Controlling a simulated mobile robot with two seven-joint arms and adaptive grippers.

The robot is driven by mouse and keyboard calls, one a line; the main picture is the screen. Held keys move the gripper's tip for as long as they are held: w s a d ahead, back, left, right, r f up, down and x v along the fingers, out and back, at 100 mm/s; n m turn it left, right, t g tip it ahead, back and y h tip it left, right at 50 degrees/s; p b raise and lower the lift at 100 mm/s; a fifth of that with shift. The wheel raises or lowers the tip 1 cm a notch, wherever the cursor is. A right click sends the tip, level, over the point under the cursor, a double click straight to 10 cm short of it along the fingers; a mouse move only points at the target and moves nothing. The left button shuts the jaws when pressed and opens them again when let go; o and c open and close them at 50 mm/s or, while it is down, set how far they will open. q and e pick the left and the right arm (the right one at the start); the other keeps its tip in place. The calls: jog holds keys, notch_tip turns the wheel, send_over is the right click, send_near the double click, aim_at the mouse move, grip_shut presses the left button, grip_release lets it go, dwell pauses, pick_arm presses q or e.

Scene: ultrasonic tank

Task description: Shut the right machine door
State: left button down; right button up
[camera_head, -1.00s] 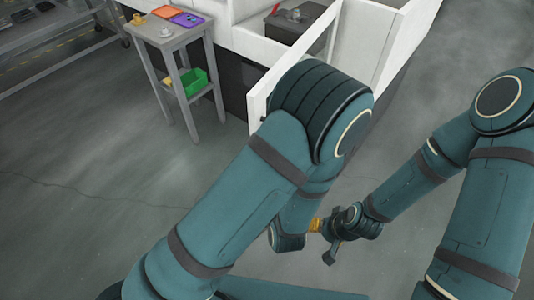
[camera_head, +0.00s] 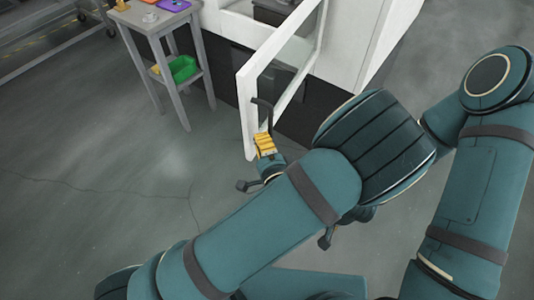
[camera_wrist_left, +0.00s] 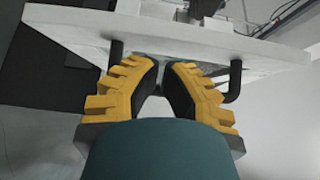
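The machine door (camera_head: 246,112) is a white frame with a see-through pane. It stands swung open from the white machine, its free edge toward me. A black bar handle (camera_head: 262,104) is on its face; one handle post (camera_wrist_left: 234,82) shows in the left wrist view. My left gripper (camera_head: 265,143) is at the door's free end, beside the handle. In the left wrist view its yellow fingers (camera_wrist_left: 162,72) are apart with an empty gap, between the handle's posts; contact is unclear. My right gripper (camera_head: 326,240) is mostly hidden behind my left arm.
A small grey table (camera_head: 163,18) with a cup (camera_head: 150,17) and a purple tray (camera_head: 174,4) stands left of the door. A green bin (camera_head: 184,68) is on its lower shelf. The floor between table and my left arm is clear.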

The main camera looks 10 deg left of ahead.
pick_arm(q)
jog(key=shift+x, duration=1.3)
jog(key=shift+a, duration=0.1)
